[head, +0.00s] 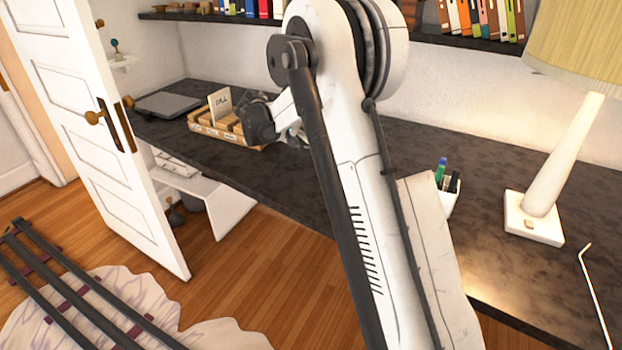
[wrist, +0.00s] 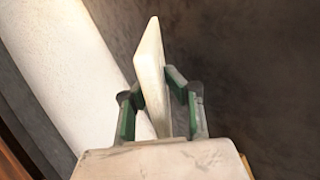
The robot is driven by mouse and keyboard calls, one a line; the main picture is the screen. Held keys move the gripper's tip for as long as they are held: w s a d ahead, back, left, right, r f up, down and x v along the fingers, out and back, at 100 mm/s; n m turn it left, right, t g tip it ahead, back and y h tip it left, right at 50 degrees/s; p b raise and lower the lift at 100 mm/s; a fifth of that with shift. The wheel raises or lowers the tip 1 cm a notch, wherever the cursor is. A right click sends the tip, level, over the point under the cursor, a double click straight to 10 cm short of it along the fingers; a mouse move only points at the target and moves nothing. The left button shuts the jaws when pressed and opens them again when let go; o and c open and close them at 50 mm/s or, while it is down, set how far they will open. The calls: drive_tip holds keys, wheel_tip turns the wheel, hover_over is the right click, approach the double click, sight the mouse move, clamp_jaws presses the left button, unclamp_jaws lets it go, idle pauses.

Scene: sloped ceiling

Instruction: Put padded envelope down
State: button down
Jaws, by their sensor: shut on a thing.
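My gripper (wrist: 160,92) shows in the wrist view with green-padded fingers. It is shut on a thin, flat, cream-white object, which I take to be the padded envelope (wrist: 152,58). The envelope is seen nearly edge-on and stands up between the fingers, leaning slightly. A dark surface lies behind it. In the head view my arm crosses the middle of the picture. I cannot make out the envelope there, and my gripper is hard to tell from the arm parts.
A dark desk (head: 500,170) runs along the wall. It bears a closed laptop (head: 168,103), a wooden organizer (head: 205,129) with a card (head: 220,104), a pen cup (head: 449,200) and a lamp (head: 562,160). Bare desktop lies between cup and lamp. An open door (head: 85,100) stands left.

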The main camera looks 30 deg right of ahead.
drive_tip(key=shift+f+b, duration=1.45)
drive_tip(key=shift+f, duration=1.25)
drive_tip(key=c, duration=1.9)
unclamp_jaws()
drive_tip(key=shift+c, duration=0.2)
drive_tip(key=p+v, duration=0.2)
drive_tip(key=v, duration=0.6)
drive_tip(key=shift+r, duration=0.15)
